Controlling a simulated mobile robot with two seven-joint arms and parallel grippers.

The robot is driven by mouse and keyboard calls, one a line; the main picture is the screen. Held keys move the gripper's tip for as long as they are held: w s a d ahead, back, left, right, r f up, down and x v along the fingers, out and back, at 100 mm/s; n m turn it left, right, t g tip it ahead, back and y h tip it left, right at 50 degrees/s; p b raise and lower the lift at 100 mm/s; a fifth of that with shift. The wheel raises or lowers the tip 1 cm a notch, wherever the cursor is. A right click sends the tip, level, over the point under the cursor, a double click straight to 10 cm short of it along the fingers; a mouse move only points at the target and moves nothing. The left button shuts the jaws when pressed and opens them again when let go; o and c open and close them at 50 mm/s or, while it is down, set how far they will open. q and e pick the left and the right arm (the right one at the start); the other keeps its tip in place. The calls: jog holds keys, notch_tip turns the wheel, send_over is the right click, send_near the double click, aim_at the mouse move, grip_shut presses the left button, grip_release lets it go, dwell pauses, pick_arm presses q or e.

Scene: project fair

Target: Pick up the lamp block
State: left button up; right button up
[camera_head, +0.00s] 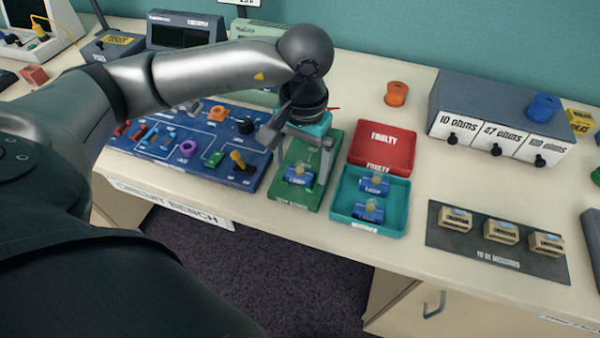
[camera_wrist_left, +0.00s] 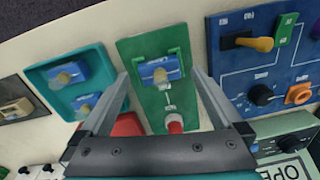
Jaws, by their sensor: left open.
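A blue lamp block (camera_head: 298,174) with a pale bulb on top sits on a green board (camera_head: 286,198) at the front of the bench. In the left wrist view the lamp block (camera_wrist_left: 160,71) lies between the fingers, which appear above it. My left gripper (camera_head: 296,156) is open and empty over the green board (camera_wrist_left: 131,50). Two similar lamp blocks, one farther back (camera_head: 374,184) and one nearer (camera_head: 369,209), lie in a teal tray (camera_head: 402,216) to the right. My right gripper is not in view.
A blue circuit board (camera_head: 225,178) with colored parts stands close left of the green board. A red tray marked FAULTY (camera_head: 383,142) is behind the teal tray. A grey mat (camera_head: 470,263) with beige blocks and a grey resistor box (camera_head: 480,100) are farther right.

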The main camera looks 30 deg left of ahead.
aim_at(300, 161)
pick_arm(q)
jog(key=shift+f, duration=0.55)
jog(key=c, duration=1.5)
notch_tip(300, 161, up, 20)
jog(key=p, duration=0.4)
jog(key=shift+r+p, duration=1.2)
jog(key=shift+r, duration=0.35)
